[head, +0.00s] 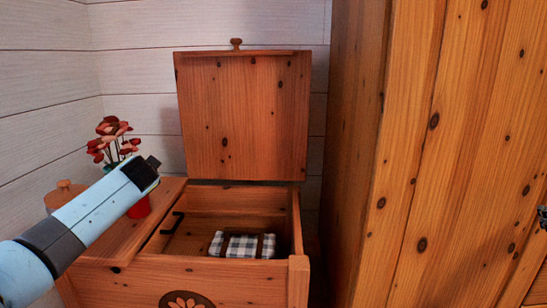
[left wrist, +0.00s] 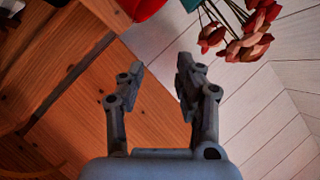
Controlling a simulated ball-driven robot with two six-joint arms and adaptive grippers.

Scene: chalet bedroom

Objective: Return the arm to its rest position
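My left arm reaches in from the lower left in the head view, above the left side of an open wooden chest (head: 215,278). Its dark end (head: 146,170) is in front of the red flowers and vase, and the fingers are hard to make out there. In the left wrist view my left gripper (left wrist: 160,67) has its two fingers apart, with nothing between them.
The chest lid (head: 245,115) stands upright. A checkered cloth bundle (head: 242,245) lies inside. A tall wooden wardrobe (head: 440,150) blocks the right side.

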